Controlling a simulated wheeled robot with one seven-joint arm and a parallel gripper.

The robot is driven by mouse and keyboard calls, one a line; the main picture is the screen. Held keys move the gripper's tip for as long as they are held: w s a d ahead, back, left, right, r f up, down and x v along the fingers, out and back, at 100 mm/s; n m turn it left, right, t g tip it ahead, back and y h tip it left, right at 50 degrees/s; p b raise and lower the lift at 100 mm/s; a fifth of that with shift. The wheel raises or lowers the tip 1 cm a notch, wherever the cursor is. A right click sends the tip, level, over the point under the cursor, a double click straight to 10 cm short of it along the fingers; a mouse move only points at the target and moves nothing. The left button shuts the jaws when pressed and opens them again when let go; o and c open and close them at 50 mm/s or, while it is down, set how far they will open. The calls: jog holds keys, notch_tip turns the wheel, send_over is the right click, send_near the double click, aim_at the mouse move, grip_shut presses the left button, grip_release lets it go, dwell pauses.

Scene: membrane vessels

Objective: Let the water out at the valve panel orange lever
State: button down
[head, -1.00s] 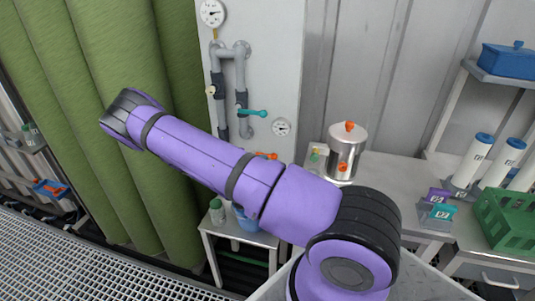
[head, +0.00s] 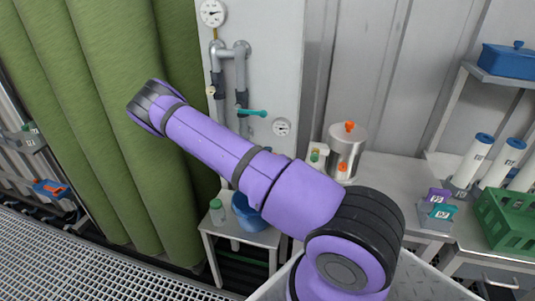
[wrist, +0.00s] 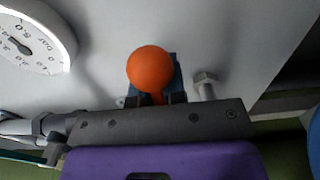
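The white valve panel (head: 285,75) carries grey pipes, a teal lever (head: 252,112) and round gauges. The orange lever shows in the wrist view as a round orange knob (wrist: 150,68) in front of a blue-grey part on the panel. In the head view it is hidden behind my purple arm. My gripper (wrist: 162,98) is at the lever in the wrist view. Its two dark fingertips are close together just below the knob, with orange between them, and look shut on the lever. My gripper is hidden in the head view.
Below the panel, a small table holds a blue bowl (head: 246,212) and a green-capped bottle (head: 217,211). A metal pot (head: 346,152) with orange parts stands on the bench to the right. A green curtain (head: 100,120) hangs left. A gauge (wrist: 35,40) is close to my gripper.

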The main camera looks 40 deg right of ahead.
jog(key=shift+s+a+m+g+h, duration=0.15)
jog(key=shift+m+g+h, duration=0.2)
jog(key=shift+g, duration=0.2)
jog(key=shift+s+a+m+g+h, duration=0.15)
jog(key=shift+m+g+h, duration=0.1)
jog(key=shift+m+g, duration=0.25)
jog(key=shift+d, duration=0.1)
jog(key=c, duration=1.2)
grip_release()
jog(key=shift+s+a, duration=0.15)
jog(key=shift+a, duration=0.3)
jog(key=v, duration=1)
